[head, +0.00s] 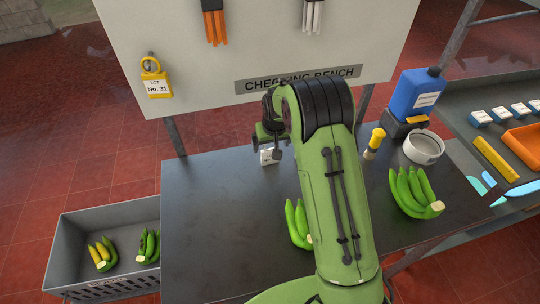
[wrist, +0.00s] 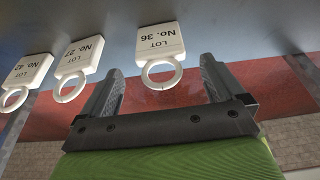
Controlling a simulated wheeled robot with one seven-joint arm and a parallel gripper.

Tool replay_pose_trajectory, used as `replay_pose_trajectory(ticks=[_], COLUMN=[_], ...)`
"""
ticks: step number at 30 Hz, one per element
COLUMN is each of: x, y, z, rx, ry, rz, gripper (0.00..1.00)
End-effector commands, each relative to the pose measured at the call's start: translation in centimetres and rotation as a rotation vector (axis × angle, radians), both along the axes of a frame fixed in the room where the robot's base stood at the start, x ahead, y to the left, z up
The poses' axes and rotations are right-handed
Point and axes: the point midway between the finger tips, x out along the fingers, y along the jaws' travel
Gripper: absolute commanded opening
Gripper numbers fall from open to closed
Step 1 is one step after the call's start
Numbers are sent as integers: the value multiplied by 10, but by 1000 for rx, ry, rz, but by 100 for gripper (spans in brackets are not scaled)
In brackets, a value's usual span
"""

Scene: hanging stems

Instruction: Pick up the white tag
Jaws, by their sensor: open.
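Several white tags with ring tops show in the wrist view, their lettering upside down: the "No. 36" tag (wrist: 160,42), the "No. 27" tag (wrist: 79,58) and the "No. 42" tag (wrist: 24,75). My gripper (wrist: 160,82) is open and empty. The ring of "No. 36" shows between its two fingers; I cannot tell how far beyond them it is. The other two tags are left of the fingers. In the head view my gripper (head: 268,136) is above the dark bench, and a small white tag (head: 268,157) shows just below it, partly hidden by my arm.
A yellow tag (head: 155,82) hangs on the white board (head: 210,50). Green bananas (head: 413,190) and a white bowl (head: 423,147) are on the bench (head: 225,230) at right. A grey crate (head: 75,245) with bananas stands left. The bench's left part is clear.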

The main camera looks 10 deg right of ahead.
Motion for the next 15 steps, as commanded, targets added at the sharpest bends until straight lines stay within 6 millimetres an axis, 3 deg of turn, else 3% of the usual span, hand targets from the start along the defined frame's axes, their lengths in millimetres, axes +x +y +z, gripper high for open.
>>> replay_pose_trajectory(ticks=[6,13,15], x=[11,12,12], y=[2,2,2], z=[-38,-41,-41], rx=[0,0,0], ry=[2,0,0], rz=[0,0,0], gripper=[96,96,88])
